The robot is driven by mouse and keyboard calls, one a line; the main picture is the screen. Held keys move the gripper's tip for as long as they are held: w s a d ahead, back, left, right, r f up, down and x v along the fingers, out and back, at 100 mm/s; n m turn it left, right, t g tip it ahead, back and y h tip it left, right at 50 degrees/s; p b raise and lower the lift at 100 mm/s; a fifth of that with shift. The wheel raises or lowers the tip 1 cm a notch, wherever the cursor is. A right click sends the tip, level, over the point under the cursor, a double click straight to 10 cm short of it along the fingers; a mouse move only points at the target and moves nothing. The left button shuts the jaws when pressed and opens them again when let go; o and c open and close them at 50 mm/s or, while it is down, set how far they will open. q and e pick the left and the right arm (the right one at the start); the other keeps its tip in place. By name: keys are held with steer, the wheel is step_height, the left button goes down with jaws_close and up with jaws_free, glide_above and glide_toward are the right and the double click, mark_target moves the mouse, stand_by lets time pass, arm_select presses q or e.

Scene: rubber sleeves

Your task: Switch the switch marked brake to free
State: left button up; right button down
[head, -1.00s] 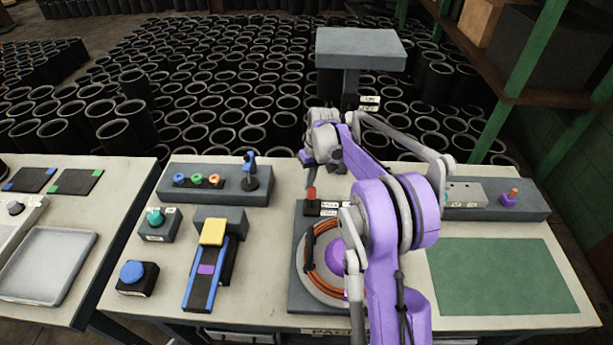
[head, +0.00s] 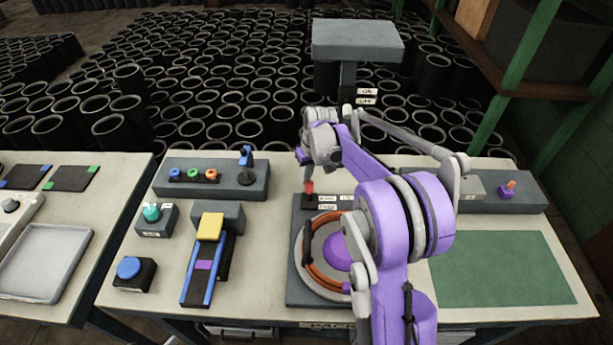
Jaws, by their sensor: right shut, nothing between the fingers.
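A small switch with a red lever (head: 309,187) stands on a black base at the back left of the grey reel unit (head: 297,270). Two small white labels (head: 335,202) sit beside it; I cannot read their words clearly. The unit carries a round plate with an orange coil (head: 310,262) and a purple hub (head: 338,254), partly hidden by my right arm. My right gripper (head: 304,158) is shut and empty, just above and behind the red lever in the picture; I cannot tell whether it touches it. My left gripper is not in view.
Left of the unit stand a yellow-topped slide (head: 210,227), a blue button (head: 129,268), a teal knob (head: 152,213) and a grey panel with coloured rings (head: 211,190). A post with a flat grey head (head: 357,40) rises behind. A green mat (head: 500,268) lies clear at right.

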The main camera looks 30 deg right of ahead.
steer(key=s+t+h, duration=0.1)
steer(key=s+a+t+h+b, duration=0.1)
steer(key=t, duration=0.1)
steer(key=s+a+t+b, duration=0.1)
steer(key=shift+s+r+n+t+h, duration=0.2)
steer(key=shift+r+n+t+h, duration=0.1)
steer(key=shift+h, duration=0.1)
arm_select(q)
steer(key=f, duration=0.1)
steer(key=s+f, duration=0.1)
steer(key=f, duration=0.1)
arm_select(e)
steer(key=shift+w+d+r, duration=0.1)
steer(key=shift+r, duration=0.05)
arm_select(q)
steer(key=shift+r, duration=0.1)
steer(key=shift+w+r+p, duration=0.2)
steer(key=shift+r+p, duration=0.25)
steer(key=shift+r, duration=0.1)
arm_select(e)
steer(key=shift+r, duration=0.8)
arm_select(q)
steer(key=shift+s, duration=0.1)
